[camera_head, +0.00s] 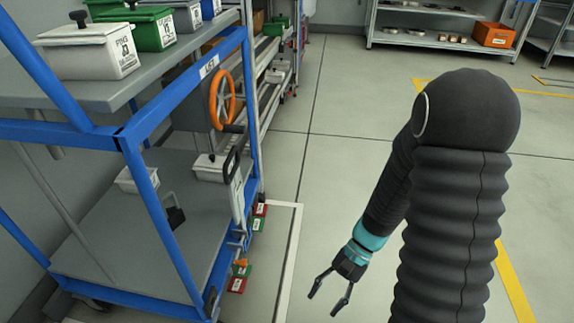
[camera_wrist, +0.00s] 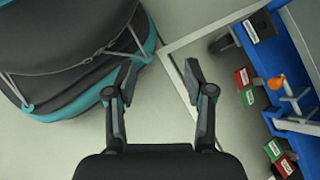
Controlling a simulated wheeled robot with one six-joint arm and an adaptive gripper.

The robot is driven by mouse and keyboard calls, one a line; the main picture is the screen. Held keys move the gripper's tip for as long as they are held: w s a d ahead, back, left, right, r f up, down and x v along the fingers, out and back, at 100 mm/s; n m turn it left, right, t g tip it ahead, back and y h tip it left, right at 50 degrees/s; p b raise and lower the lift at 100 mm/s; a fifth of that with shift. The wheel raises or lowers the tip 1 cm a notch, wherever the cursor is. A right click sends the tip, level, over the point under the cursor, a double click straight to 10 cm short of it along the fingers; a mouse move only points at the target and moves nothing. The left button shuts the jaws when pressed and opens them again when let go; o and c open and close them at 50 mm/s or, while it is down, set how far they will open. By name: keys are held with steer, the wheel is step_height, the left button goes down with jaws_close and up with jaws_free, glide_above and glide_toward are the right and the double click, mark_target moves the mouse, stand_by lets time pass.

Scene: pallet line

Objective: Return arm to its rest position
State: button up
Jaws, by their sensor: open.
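My gripper (camera_head: 329,290) hangs at the end of my dark ribbed arm, low over the bare floor in the head view. Its two fingers are spread apart with nothing between them. In the wrist view my gripper (camera_wrist: 162,75) also shows open and empty, with pale floor beyond the fingertips. My arm is bent, with its elbow high at the right of the head view and its forearm sloping down to the left. My gripper is to the right of the blue-framed cart and apart from it.
The blue-framed cart (camera_head: 190,97) stands at left, with lidded boxes (camera_head: 88,48) on top and an orange handwheel (camera_head: 222,100). Small red and green blocks (camera_head: 237,284) lie at its foot. A shelf with an orange bin (camera_head: 493,35) stands far back. The middle floor is clear.

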steer(key=s+d+r+n+t+h+p, duration=0.1)
steer(key=r+t, duration=0.3)
steer(key=r, duration=0.7)
steer(key=s+d+r+n+t+h+p, duration=0.1)
steer(key=d+r+n+t+h+p, duration=0.2)
steer(key=r, duration=0.7)
steer(key=s+d+r+n+t+h+p, duration=0.1)
steer(key=r+t, duration=0.3)
steer(key=r, duration=0.7)
steer(key=shift+s+d+r+n+t+h+p, duration=0.15)
steer(key=shift+d+r+n+t+h+p, duration=0.2)
steer(key=shift+d+n+h+p, duration=0.5)
steer(key=shift+a, duration=0.1)
